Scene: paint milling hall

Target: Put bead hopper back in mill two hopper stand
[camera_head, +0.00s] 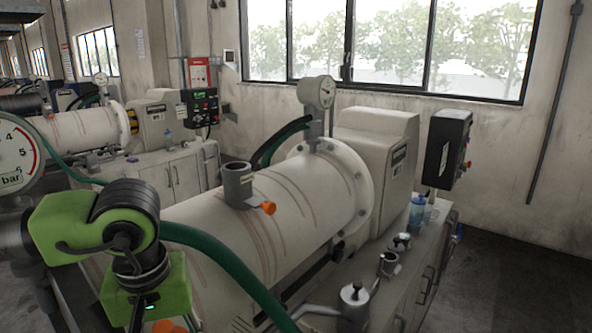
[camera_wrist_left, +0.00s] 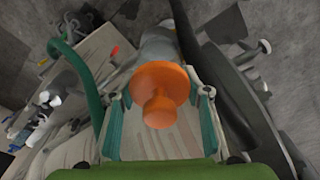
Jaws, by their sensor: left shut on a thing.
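In the left wrist view an orange knob with a round flange (camera_wrist_left: 160,95) sits between the two fingers of my left gripper (camera_wrist_left: 163,108), which is shut on it. A grey rounded body (camera_wrist_left: 158,45) shows beyond the flange; I take this to be the bead hopper, mostly hidden. In the head view my left gripper (camera_head: 150,300) is at the bottom left, beside the large white mill drum (camera_head: 275,225), with a bit of orange (camera_head: 168,326) below it. I cannot make out the hopper stand for certain. My right gripper is not in view.
A grey open port (camera_head: 238,185) with an orange knob (camera_head: 267,208) stands on the drum. A green hose (camera_head: 225,262) crosses in front. A pressure gauge (camera_head: 318,92) rises behind.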

